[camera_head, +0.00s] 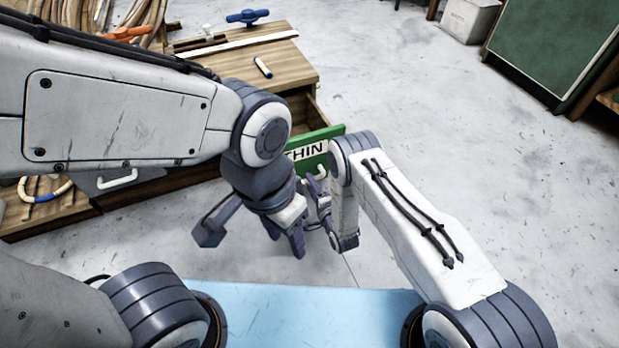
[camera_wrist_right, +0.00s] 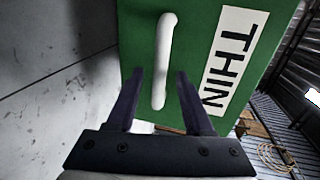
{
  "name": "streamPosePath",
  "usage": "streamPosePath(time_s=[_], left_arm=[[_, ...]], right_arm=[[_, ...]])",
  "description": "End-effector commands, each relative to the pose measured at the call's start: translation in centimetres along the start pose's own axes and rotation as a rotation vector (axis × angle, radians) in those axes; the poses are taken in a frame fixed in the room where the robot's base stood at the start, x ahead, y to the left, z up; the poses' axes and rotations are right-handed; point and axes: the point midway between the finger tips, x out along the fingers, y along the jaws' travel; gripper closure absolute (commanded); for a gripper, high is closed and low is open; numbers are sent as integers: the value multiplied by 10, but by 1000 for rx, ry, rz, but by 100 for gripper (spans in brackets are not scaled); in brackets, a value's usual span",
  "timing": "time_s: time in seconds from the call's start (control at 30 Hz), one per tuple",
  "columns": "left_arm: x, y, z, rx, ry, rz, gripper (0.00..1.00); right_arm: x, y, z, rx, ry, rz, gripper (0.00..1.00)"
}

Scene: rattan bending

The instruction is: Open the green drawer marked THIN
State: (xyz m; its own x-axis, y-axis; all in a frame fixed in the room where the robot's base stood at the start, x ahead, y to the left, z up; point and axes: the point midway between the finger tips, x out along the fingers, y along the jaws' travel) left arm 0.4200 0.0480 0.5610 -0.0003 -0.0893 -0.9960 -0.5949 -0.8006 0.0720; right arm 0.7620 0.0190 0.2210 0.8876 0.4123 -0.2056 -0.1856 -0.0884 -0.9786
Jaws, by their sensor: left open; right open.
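The green drawer (camera_head: 335,131) marked THIN stands partly pulled out from the wooden bench, with its open inside showing behind the front. Its green front (camera_wrist_right: 145,30) and white bar handle (camera_wrist_right: 166,35) fill much of the right wrist view. My right gripper (camera_wrist_right: 158,78) is open, its two fingers on either side of the handle; I cannot tell if they touch it. In the head view my right gripper (camera_head: 322,205) is at the drawer front, partly hidden by its arm. My left gripper (camera_head: 285,238) is open and empty, below and left of the drawer front.
Bundled rattan (camera_head: 85,14) lies at the back left. Grey floor (camera_head: 400,90) right of the bench is clear.

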Motion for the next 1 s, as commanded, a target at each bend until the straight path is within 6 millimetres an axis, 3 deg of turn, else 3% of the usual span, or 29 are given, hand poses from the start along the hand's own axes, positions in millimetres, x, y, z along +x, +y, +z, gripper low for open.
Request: streamPosePath(time_s=[0.03, 0.2, 0.4, 1.0], left_arm=[[-12, 1, -1, 0, 0, 0, 50], [-28, 2, -2, 0, 0, 0, 50], [-36, 3, -2, 0, 0, 0, 50], [-36, 3, -2, 0, 0, 0, 50]], right_arm=[[-13, -4, 0, 0, 0, 6, 48], [-46, -4, 0, 1, -1, 6, 48], [-69, -2, 0, -1, -2, 2, 48], [-72, -1, 0, -1, -3, 0, 48]])
